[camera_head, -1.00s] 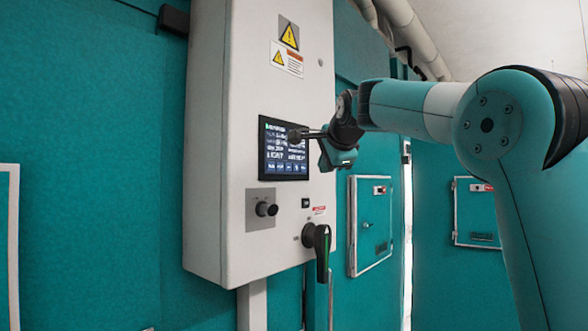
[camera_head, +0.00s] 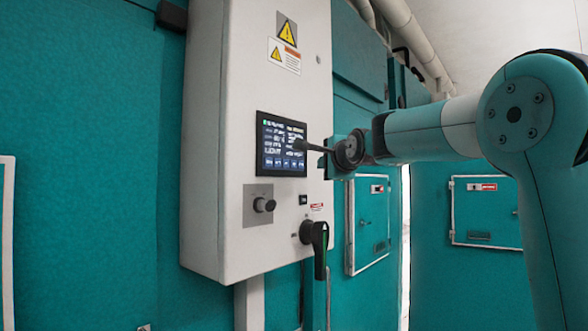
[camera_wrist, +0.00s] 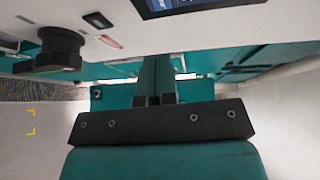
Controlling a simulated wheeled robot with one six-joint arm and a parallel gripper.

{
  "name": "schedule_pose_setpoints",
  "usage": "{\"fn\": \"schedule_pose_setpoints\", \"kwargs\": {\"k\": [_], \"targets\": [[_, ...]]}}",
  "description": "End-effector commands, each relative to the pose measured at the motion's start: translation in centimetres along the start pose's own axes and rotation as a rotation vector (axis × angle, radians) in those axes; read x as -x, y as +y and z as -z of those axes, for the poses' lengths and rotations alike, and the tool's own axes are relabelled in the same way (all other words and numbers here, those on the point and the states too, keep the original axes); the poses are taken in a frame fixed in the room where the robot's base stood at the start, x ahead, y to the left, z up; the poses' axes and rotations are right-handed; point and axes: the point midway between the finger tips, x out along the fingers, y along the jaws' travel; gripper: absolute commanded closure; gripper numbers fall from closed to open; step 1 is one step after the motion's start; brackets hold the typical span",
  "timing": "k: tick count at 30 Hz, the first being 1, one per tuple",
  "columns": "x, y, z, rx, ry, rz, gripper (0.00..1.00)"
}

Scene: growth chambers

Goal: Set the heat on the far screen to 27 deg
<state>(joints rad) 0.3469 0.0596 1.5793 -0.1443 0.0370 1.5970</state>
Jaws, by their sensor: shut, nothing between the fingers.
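The screen (camera_head: 281,135) is a dark touch panel with rows of white text and a row of blue buttons along its bottom, on the front of a white cabinet. Its text is too small to read. Part of it also shows at the top of the wrist view (camera_wrist: 168,5). My gripper (camera_head: 303,146) is shut and empty, its slim dark tip in front of the screen's right side; I cannot tell whether it touches. In the wrist view, my gripper (camera_wrist: 156,66) points forward with its fingers together.
Below the screen are a grey-plated knob (camera_head: 264,205) and a black rotary handle (camera_head: 316,240), which juts out. The white cabinet (camera_head: 215,170) carries warning labels (camera_head: 285,55). Teal chamber walls with small hatches (camera_head: 486,210) stand behind and to the right.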

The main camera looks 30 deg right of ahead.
Motion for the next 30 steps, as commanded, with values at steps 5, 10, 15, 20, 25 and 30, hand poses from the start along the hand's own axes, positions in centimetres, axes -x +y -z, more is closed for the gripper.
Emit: {"fn": "schedule_pose_setpoints", "kwargs": {"k": [5, 10, 15, 20, 25, 30], "targets": [[1.6, 0.6, 0.6, -0.101, -0.031, 0.230, 1.00], [3.4, 0.7, 1.0, -0.176, -0.057, 0.387, 1.00], [4.4, 0.7, 1.2, -0.211, -0.068, 0.459, 1.00], [4.6, 0.6, 1.2, -0.215, -0.070, 0.470, 1.00], [4.5, 0.6, 1.2, -0.214, -0.070, 0.469, 1.00], [4.0, 0.4, 0.9, -0.215, -0.071, 0.467, 1.00]]}}
